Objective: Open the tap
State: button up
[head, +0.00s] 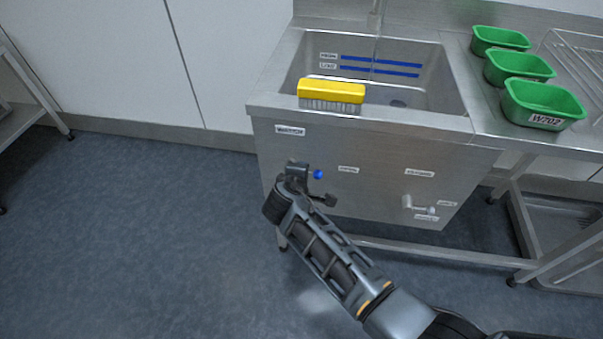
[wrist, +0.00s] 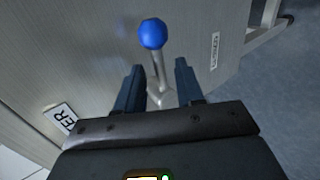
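The tap's lever shows in the wrist view as a metal stem (wrist: 157,72) with a blue ball knob (wrist: 153,33) on its end. In the head view the blue knob (head: 318,174) stands out from the sink's front panel, below the label WATER (head: 290,130). My gripper (wrist: 159,68) is open. In the wrist view its two dark fingers lie on either side of the stem, with a gap visible on both sides. The knob appears beyond the fingertips. I cannot tell how deep the stem sits between the fingers. In the head view my wrist partly hides the tap's mounting.
A yellow brush (head: 331,91) lies on the front rim of the steel sink (head: 362,118). A second, white-grey lever (head: 417,206) is on the panel's right. Green tubs (head: 541,104) stand on the right counter.

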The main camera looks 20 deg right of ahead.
jog(key=v, duration=0.7)
